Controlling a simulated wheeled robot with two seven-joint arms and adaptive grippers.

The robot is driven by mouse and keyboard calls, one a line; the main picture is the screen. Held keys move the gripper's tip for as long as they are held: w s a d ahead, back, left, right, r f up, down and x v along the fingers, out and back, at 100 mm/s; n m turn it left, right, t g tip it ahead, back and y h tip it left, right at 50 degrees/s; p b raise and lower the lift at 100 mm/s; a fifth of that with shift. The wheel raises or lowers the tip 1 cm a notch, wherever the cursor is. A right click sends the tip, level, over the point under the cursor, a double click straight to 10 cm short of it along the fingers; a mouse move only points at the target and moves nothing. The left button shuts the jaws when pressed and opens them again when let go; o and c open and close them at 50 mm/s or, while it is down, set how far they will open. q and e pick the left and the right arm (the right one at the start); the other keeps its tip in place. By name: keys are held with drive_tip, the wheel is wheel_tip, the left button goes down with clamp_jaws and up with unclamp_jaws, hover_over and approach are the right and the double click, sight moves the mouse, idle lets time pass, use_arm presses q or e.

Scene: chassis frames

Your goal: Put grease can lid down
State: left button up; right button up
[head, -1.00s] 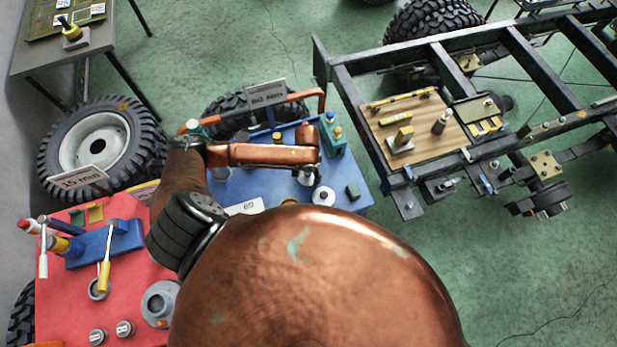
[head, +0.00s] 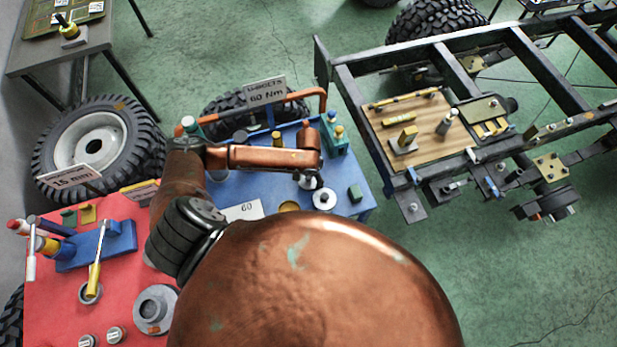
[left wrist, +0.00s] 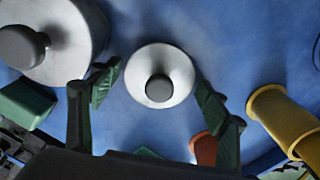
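A pale round lid-like disc with a grey knob (left wrist: 160,75) lies between the fingers of my left gripper (left wrist: 157,95) in the left wrist view. The fingers are spread, with a narrow gap on each side of the disc. In the head view my left gripper (head: 310,182) is low over the blue table, and its fingers are small and partly hidden by my arm. A second, larger pale round piece with a grey knob (head: 324,199) stands beside it; it also shows in the left wrist view (left wrist: 80,62). I cannot tell which is the grease can lid. My right gripper is out of view.
A yellow cylinder (left wrist: 272,112) is near my finger. A red table (head: 125,260) with tools is left; the chassis frame (head: 345,95) is right.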

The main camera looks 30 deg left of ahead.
sight(308, 177)
use_arm(q)
drive_tip(key=shift+r, duration=0.1)
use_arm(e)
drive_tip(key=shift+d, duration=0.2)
use_arm(q)
drive_tip(key=shift+r, duration=0.3)
wheel_tip(308, 177, up, 12)
drive_tip(key=shift+f, duration=0.2)
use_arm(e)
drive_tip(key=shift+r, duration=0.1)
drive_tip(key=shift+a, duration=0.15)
use_arm(q)
drive_tip(key=shift+d, duration=0.15)
